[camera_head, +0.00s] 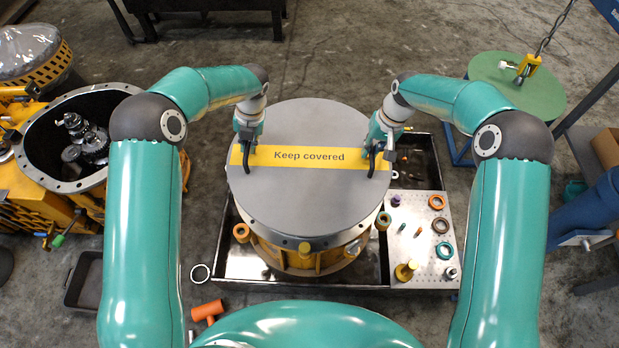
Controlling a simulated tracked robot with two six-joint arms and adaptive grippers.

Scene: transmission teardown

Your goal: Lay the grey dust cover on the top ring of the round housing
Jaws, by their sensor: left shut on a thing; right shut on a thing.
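The grey dust cover (305,205) is a flat round disc with a yellow "Keep covered" label. It lies level over the round housing (306,262) and hides nearly all of its top ring. Only the yellow housing's front side and lower edge show below it. I cannot tell whether the cover touches the ring or hangs just above it. My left gripper (248,150) is shut on a dark handle at the cover's left side. My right gripper (380,152) is shut on a dark handle at its right side.
The housing stands in a metal tray (228,262). A perforated panel (418,215) with coloured rings and small parts lies to the right. An open yellow gearbox casing (70,187) stands at left. An orange mallet (207,311) and a loose ring (200,273) lie in front.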

